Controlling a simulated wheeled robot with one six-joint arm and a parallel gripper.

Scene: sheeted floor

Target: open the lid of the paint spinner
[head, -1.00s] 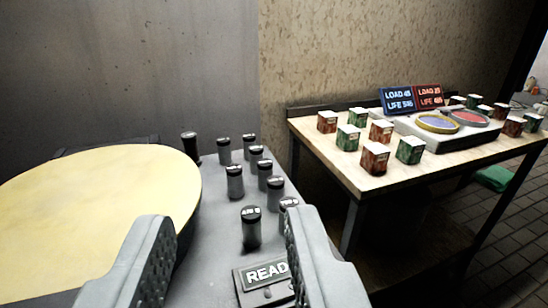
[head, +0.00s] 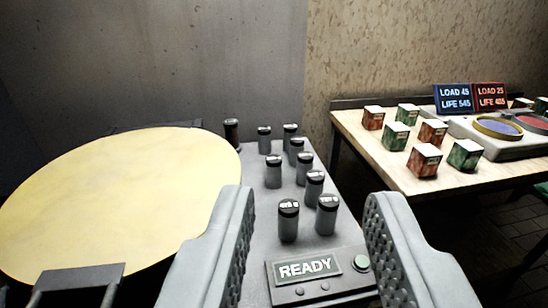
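The paint spinner appears to be the machine at the left, with a large round pale-yellow top (head: 115,195) that looks like its closed lid. A dark grey bracket or handle (head: 80,277) stands at its near edge. A panel reading READY (head: 308,267), with a green button (head: 361,262), sits on the grey surface to its right. My gripper (head: 305,215) is open and empty, its two ridged fingers wide apart in front of the panel. The left finger overlaps the round top's near right side in the picture; I see no contact.
Several dark-capped grey canisters (head: 273,172) stand on the grey surface beyond the panel. A wooden table (head: 400,175) at right holds red and green boxes (head: 424,160), a device with two round pans (head: 498,127) and blue and red LOAD/LIFE signs (head: 453,98). A grey wall is behind.

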